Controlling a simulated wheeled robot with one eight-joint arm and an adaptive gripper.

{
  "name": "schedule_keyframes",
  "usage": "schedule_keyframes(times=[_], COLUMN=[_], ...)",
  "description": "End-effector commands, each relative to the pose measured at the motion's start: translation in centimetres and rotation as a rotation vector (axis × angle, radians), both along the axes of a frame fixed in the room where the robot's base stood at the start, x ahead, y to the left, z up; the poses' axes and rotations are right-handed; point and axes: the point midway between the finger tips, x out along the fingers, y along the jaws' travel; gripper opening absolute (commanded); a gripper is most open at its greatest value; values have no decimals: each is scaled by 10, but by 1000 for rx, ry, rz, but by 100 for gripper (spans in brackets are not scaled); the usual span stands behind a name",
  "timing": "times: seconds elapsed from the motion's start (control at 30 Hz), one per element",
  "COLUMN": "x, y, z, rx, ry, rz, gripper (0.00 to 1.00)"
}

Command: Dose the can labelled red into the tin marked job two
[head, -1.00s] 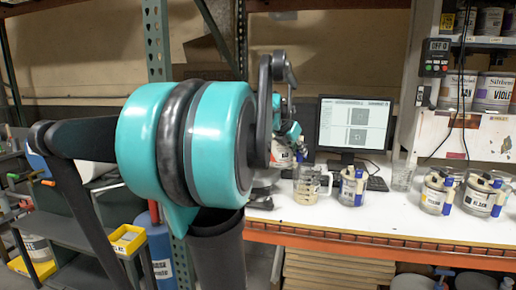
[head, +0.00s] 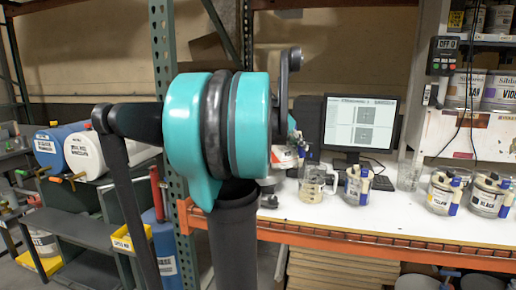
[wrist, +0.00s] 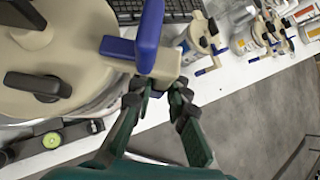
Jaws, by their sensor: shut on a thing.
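A can with a beige lid (wrist: 40,85), a black knob and a blue lever (wrist: 149,38) fills the left of the wrist view. My gripper (wrist: 158,92) has its dark fingers closed at the beige block on the lid's edge, beside the lever. In the head view a can with a red patch (head: 284,160) shows partly behind my arm, which hides the gripper there; its label is not readable. No tin marked job two can be made out.
A glass jug (head: 316,184), a clear beaker (head: 409,176) and several more lidded cans, one labelled black (head: 487,196), stand on the white bench. A monitor (head: 359,124) and keyboard are behind. A small bubble level (wrist: 52,140) lies beside the near can.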

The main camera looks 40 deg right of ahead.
Motion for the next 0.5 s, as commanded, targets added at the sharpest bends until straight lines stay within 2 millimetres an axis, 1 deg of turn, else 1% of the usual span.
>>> schedule_keyframes(times=[0.03, 0.17, 0.4, 0.5], x=[5, 11, 26, 28], y=[1, 2, 5, 6], z=[2, 8, 29, 34], rx=[-5, -19, -43, -50], ry=[22, 85, 203, 230], rz=[3, 3, 3, 1], gripper=[0, 0, 0, 0])
